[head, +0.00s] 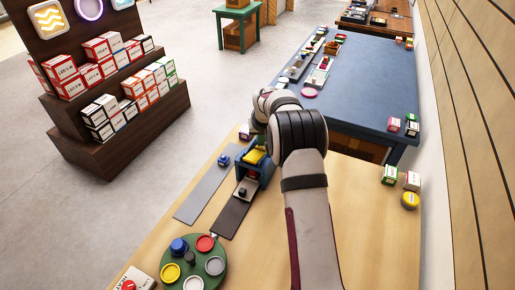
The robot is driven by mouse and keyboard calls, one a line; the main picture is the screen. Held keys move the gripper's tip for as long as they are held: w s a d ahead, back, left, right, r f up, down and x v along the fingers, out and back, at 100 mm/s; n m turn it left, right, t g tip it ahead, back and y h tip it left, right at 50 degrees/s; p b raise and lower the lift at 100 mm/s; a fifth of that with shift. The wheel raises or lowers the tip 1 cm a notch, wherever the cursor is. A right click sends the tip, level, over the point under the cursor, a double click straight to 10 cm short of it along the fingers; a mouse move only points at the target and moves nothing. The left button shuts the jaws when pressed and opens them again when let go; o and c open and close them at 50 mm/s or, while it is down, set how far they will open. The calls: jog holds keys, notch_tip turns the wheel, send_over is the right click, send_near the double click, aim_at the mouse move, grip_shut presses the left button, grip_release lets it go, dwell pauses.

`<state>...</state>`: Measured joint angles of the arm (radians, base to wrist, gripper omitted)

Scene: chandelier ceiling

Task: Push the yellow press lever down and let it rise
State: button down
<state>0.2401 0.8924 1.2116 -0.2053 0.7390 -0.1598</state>
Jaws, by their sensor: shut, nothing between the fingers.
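The yellow press lever (254,157) shows as a small yellow piece on the blue press (267,170), near the middle of the head view. My gripper (257,141) points down just behind and above the lever, partly hidden by my wrist. It is shut and holds nothing. I cannot tell whether it touches the lever. A small dark piece with a red top (243,191) sits at the front of the press, on a dark strip (231,216).
A grey strip (201,198) with a blue piece (223,160) lies left of the press. A green round tray (193,253) with several coloured round pieces stands nearer. Small boxes (411,181) and a yellow round piece (410,199) sit at right. A blue table (370,85) stands behind.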

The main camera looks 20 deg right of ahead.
jog(key=shift+f, duration=0.1)
notch_tip(320, 180, up, 9)
jog(key=shift+w+d+f, duration=0.15)
jog(key=shift+w+d, duration=0.05)
dwell(0.7)
jog(key=s+a+r+g, duration=0.1)
jog(key=s+a+r, duration=0.2)
jog(key=s, duration=0.3)
jog(key=s+a+r+m+y, duration=0.1)
jog(key=s+a+r, duration=0.1)
jog(key=s+a, duration=0.25)
jog(key=s+a+r+g, duration=0.1)
jog(key=s+a+r, duration=0.2)
jog(key=s, duration=0.3)
jog(key=s+a+f+g, duration=0.1)
jog(key=s+a, duration=0.1)
jog(key=s, duration=0.7)
jog(key=s+a+f+m+y, duration=0.1)
jog(key=s+a+f, duration=0.1)
jog(key=s, duration=0.8)
jog(key=s+a+f+g+y, duration=0.1)
jog(key=s+a, duration=0.2)
jog(key=s, duration=0.7)
jog(key=shift+a+f+m+g, duration=0.3)
jog(key=shift+a+f, duration=0.1)
